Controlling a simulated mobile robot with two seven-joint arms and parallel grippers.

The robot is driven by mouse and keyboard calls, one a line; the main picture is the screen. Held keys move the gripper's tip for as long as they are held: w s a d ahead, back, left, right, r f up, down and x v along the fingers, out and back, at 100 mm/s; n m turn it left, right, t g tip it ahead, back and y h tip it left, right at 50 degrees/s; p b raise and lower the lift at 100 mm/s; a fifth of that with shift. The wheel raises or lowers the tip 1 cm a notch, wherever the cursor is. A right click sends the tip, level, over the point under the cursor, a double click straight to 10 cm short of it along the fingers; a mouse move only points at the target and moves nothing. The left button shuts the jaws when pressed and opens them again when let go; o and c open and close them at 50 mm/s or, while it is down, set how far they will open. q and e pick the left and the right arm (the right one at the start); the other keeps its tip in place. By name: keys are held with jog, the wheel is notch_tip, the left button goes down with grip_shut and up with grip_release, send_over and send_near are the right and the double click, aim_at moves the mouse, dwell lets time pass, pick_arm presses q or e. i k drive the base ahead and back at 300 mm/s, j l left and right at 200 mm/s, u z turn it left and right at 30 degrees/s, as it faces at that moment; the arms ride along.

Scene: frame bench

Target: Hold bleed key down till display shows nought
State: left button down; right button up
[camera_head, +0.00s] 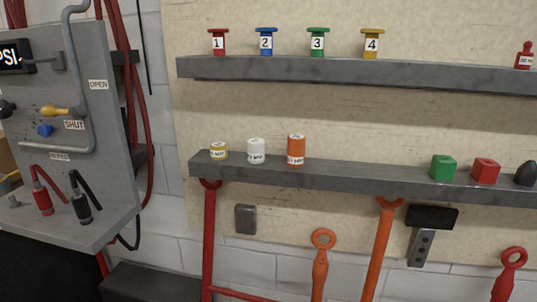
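The dark display (14,56) is at the upper left on a grey panel, cut off by the picture's edge. Only "PSI" shows on it; any figure is out of view. A small blue key (45,130) sticks out of the panel below a yellow handle. A small label (60,156) below it may read "BLEED", but it is too small to be sure. Neither gripper is in view, and nothing touches the blue key.
The yellow handle (62,112) sits by "OPEN" and "SHUT" labels. Red (44,203) and black (82,208) hose fittings stand on the panel's ledge. Two wall shelves to the right hold spools (318,42), small tubs (256,151) and blocks (443,168). Tools hang below.

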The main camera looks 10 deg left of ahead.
aim_at(45, 130)
jog(key=u, duration=1.45)
